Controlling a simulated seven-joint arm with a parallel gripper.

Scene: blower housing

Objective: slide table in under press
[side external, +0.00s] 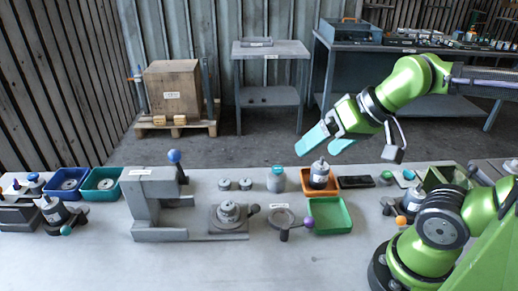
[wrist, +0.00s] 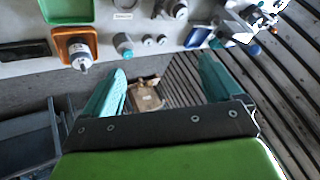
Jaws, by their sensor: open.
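The grey press (side external: 150,205) stands left of centre on the bench in the side external view, with a blue ball on its lever (side external: 175,157). The sliding table (side external: 228,220) sits on the press's base rail, to the right of the press frame and out from under its head. A round stepped metal part stands on it, and a dark knob (side external: 254,208) sticks out at its right. My gripper (side external: 319,150) is open and empty, high above the back of the bench, right of the sliding table. The wrist view shows its teal fingers apart (wrist: 163,70).
A teal-topped jar (side external: 277,181) stands behind. Blue (side external: 69,183) and green bins are at left. The front of the bench is clear.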

